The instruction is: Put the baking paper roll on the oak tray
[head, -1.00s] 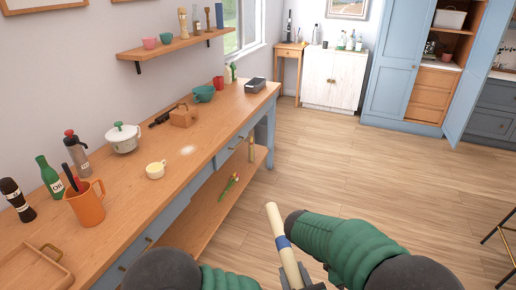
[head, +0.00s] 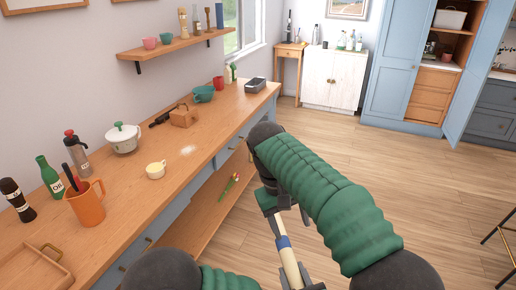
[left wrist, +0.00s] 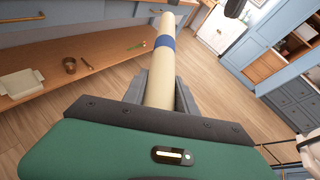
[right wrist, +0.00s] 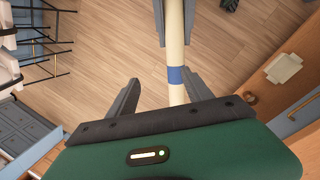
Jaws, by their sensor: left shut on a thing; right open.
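The baking paper roll (head: 290,263) is a long cream cylinder with a blue band. My left gripper (head: 296,275) is shut on its lower part and holds it up, tilted, in front of the counter. My right gripper (head: 290,220) is open at the roll's upper end. In the right wrist view the roll (right wrist: 176,45) runs between the open fingers, closer to the right one. In the left wrist view the roll (left wrist: 164,62) points away between the fingers. The oak tray (head: 58,277) lies on the counter at lower left, partly cut off by the frame.
An orange jug (head: 87,207), a green oil bottle (head: 51,178) and a dark mill (head: 17,200) stand behind the tray. A cream cup (head: 155,170) stands farther along the counter (head: 130,210). A lower shelf (head: 205,222) runs beneath.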

